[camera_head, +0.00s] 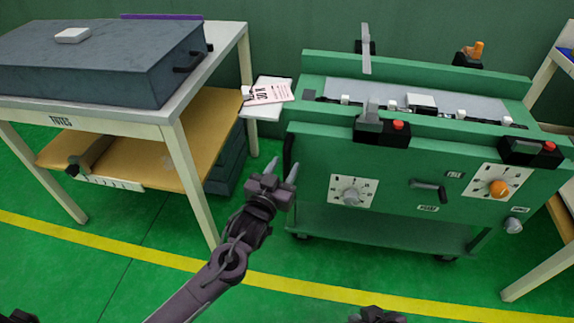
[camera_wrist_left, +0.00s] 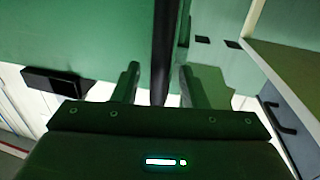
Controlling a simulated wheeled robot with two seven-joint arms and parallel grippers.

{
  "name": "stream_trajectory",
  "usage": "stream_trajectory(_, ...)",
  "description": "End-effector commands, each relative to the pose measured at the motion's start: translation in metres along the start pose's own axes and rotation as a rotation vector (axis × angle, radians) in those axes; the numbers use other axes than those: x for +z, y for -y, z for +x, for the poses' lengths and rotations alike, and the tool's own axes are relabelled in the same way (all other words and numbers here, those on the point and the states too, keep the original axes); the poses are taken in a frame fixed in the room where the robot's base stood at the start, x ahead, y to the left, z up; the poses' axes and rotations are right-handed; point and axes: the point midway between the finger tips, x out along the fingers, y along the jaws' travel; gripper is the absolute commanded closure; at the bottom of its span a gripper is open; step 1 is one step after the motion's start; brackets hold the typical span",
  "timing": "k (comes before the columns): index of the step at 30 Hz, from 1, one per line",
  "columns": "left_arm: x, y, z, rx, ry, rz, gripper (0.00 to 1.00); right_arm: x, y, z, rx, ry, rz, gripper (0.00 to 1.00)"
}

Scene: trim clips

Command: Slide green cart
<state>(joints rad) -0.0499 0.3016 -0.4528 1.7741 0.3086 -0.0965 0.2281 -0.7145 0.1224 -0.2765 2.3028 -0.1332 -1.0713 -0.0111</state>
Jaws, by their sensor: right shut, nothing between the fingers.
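The green cart (camera_head: 320,162) stands at the centre right on casters. A black vertical handle (camera_head: 288,152) is on its left end. My left gripper (camera_head: 281,170) is just below and in front of this handle in the head view. In the left wrist view, its two fingers (camera_wrist_left: 160,85) are apart, with the dark handle bar (camera_wrist_left: 161,45) running between them; contact is not visible. My right gripper (camera_head: 376,314) shows only in part at the bottom edge, in front of the cart and away from it.
A table (camera_head: 85,127) with a grey case (camera_head: 95,58) and a wooden lower shelf stands left of the cart. A small shelf with a printed card (camera_head: 268,93) juts between them. Another table leg (camera_head: 535,268) stands at the right. The green floor in front is clear.

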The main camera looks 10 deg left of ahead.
Motion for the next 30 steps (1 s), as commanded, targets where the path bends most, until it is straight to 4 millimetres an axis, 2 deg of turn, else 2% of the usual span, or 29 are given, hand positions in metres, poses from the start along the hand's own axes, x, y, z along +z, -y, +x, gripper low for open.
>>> stream_trajectory(3, 0.001, 0.0, 0.015, 0.0, -0.001, 0.001, 0.61, -0.002, 0.003, 0.003, -0.006, -0.023, -0.004, 1.0)
stream_trajectory(6, 0.001, 0.0, 0.022, 0.0, -0.001, 0.001, 0.61, -0.003, 0.004, 0.003, -0.009, -0.033, -0.006, 1.0)
stream_trajectory(15, 0.001, 0.0, 0.024, 0.0, 0.001, 0.001, 0.61, -0.005, 0.004, 0.002, -0.01, -0.04, -0.007, 1.0)
stream_trajectory(24, 0.001, 0.0, 0.024, 0.0, 0.001, 0.001, 1.0, -0.004, 0.004, 0.002, -0.01, -0.04, -0.008, 1.0)
stream_trajectory(30, 0.001, 0.0, 0.024, 0.0, 0.001, 0.001, 1.0, -0.004, 0.005, 0.002, -0.01, -0.039, -0.008, 1.0)
